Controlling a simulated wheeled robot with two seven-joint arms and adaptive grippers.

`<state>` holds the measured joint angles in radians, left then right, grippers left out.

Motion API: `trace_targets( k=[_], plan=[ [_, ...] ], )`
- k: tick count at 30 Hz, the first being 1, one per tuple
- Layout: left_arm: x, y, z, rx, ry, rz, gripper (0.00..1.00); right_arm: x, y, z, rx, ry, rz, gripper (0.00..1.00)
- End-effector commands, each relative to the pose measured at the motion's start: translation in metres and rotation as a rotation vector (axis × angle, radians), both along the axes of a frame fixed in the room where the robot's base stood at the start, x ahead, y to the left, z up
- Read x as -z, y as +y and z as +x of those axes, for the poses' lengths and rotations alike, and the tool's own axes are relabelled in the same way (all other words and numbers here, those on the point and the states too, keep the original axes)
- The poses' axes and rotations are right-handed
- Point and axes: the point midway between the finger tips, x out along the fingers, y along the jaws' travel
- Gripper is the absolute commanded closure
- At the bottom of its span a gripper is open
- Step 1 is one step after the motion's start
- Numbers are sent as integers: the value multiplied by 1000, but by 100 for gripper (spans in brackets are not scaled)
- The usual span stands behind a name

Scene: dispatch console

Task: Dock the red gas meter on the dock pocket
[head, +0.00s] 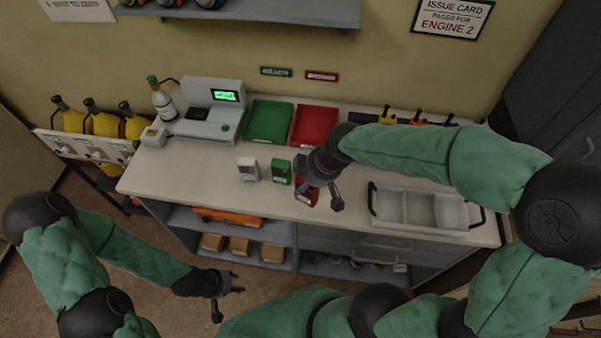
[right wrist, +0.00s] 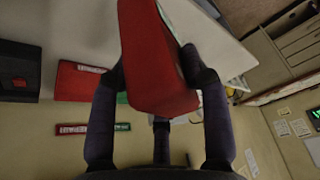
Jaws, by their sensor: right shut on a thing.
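The red gas meter (head: 308,194) is at my right gripper (head: 322,190), above the middle of the white counter, partly hidden by the gripper in the head view. In the right wrist view the red meter (right wrist: 158,60) sits between the fingers of my right gripper (right wrist: 155,80), which is shut on it. I cannot tell whether it touches the counter. A grey-white station (head: 213,112) with a lit green screen stands at the counter's back left. Its dark recess (head: 197,113) may be the dock pocket. My left gripper (head: 228,297) is open and empty, low in front of the counter.
A white meter (head: 248,169) and a green meter (head: 281,171) stand left of my right gripper. A green tray (head: 267,122) and a red tray (head: 314,126) lie behind. A gas bottle (head: 162,100) stands by the station. A divided grey tray (head: 420,207) is at right. The counter's front left is clear.

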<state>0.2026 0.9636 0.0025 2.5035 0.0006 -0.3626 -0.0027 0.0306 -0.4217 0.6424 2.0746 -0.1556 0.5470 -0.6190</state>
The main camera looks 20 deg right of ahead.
Motion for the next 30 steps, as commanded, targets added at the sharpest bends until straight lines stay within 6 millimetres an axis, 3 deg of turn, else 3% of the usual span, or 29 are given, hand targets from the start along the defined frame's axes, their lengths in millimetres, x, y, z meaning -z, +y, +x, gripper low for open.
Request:
trace_targets(
  k=[10, 15, 21, 26, 30],
  plan=[
    [8, 0, 0, 0, 0, 0, 60, 33, -23, 67, 4, 3, 1, 94],
    [13, 0, 0, 0, 0, 0, 60, 64, -30, 88, 3, 4, 1, 94],
    [16, 0, 0, 0, 0, 0, 60, 82, -36, 105, 2, 1, 0, 94],
    [16, 0, 0, 0, 0, 0, 60, 87, -37, 110, 3, 0, 0, 94],
    [19, 0, 0, 0, 0, 0, 60, 104, -37, 112, 3, 4, 1, 94]
  ],
)
